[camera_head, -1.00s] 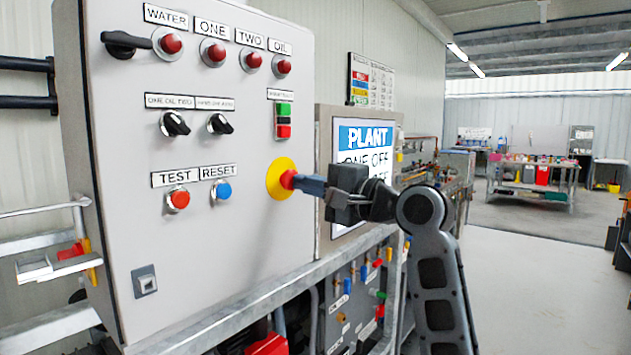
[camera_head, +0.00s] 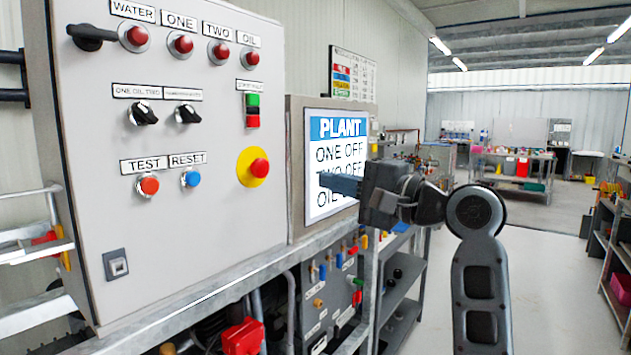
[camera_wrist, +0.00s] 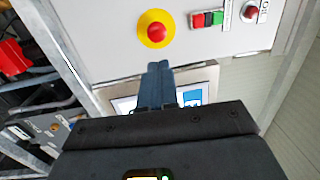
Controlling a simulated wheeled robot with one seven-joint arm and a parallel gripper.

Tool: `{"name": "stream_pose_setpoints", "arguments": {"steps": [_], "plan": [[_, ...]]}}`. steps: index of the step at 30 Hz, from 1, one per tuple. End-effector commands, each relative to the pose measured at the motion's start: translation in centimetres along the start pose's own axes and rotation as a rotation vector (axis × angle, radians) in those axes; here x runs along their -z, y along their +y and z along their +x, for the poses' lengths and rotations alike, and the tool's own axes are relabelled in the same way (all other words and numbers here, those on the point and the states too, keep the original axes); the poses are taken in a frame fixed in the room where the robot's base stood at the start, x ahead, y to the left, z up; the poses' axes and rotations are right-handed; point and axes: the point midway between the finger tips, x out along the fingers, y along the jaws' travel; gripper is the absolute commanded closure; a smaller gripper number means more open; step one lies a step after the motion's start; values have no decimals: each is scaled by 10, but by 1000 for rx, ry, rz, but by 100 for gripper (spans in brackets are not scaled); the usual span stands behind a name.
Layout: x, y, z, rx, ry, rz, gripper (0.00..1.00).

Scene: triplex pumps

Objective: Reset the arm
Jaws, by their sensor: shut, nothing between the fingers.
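My gripper (camera_head: 330,184) is shut and empty, in front of the plant screen (camera_head: 322,128) in the head view. Its blue-grey fingers also show in the wrist view (camera_wrist: 158,68), pointing toward the panel. The screen reads PLANT, ONE OFF, with the lower lines partly hidden by my gripper. The red emergency stop button on its yellow disc (camera_head: 252,168) is left of my fingertips and apart from them; it also shows in the wrist view (camera_wrist: 156,32).
The grey control panel (camera_head: 215,235) carries several lamps, switches and buttons. A metal frame rail (camera_head: 180,308) runs below it, with coloured valves underneath. A shelf rack (camera_head: 616,260) stands at the far right. Open floor (camera_head: 545,280) lies right of my arm.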

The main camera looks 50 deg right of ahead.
Motion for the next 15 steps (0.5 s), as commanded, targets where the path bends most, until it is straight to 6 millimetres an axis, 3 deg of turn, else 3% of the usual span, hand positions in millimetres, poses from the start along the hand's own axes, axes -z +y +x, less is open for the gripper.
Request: {"name": "stream_pose_setpoints", "arguments": {"steps": [5,15], "plan": [[0,0,-11,0,0,-1,100],[0,0,-12,-1,0,-1,100]]}}
